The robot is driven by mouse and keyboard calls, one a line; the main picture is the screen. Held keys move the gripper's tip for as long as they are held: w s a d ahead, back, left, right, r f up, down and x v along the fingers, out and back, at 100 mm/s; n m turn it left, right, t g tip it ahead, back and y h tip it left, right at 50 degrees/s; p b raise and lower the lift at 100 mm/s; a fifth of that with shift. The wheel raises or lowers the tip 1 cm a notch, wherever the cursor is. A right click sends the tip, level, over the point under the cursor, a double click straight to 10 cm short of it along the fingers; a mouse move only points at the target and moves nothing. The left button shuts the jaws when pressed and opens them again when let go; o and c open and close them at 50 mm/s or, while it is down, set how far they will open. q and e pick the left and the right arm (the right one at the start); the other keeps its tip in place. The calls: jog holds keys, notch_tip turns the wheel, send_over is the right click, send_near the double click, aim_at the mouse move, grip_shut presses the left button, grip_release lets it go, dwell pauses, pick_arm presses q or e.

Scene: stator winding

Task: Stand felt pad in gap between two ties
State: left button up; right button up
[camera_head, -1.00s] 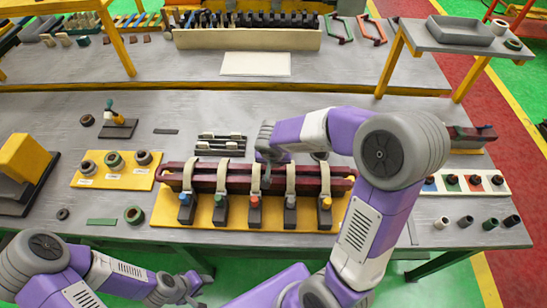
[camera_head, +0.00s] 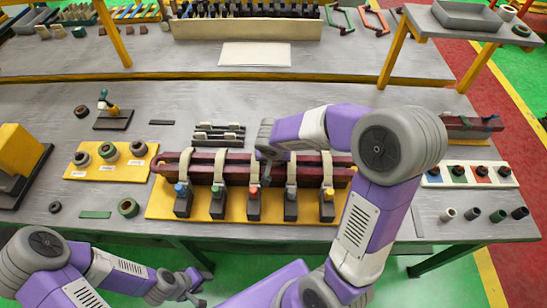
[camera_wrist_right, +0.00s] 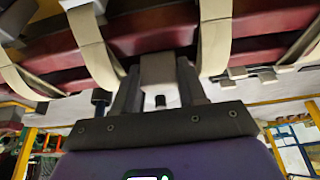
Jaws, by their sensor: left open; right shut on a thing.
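Dark red coil bars (camera_head: 200,172) lie across a yellow base (camera_head: 160,205) on the bench. Several cream ties (camera_head: 219,168) wrap them. In the right wrist view, one tie (camera_wrist_right: 92,45) is left of my right gripper (camera_wrist_right: 158,85) and another tie (camera_wrist_right: 214,38) is right of it. The right gripper is shut on a grey-beige block, seemingly the felt pad (camera_wrist_right: 160,70), against the red bars between these ties. How deep it sits in the gap is hidden. In the head view, my arm covers that spot. My left gripper (camera_head: 197,282) is open and empty, low at the bench's front edge.
Dark clamps with coloured tops (camera_head: 253,203) stand along the base's front. Behind the bars is a small rack (camera_head: 220,133). A yellow tray with rings (camera_head: 110,160) is left, a white tray with coloured squares (camera_head: 468,175) right.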

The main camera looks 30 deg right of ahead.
jog(key=o, duration=1.2)
jog(key=p+v, duration=0.1)
jog(key=v, duration=0.6)
jog(key=shift+r, duration=0.35)
jog(key=shift+s+f, duration=0.1)
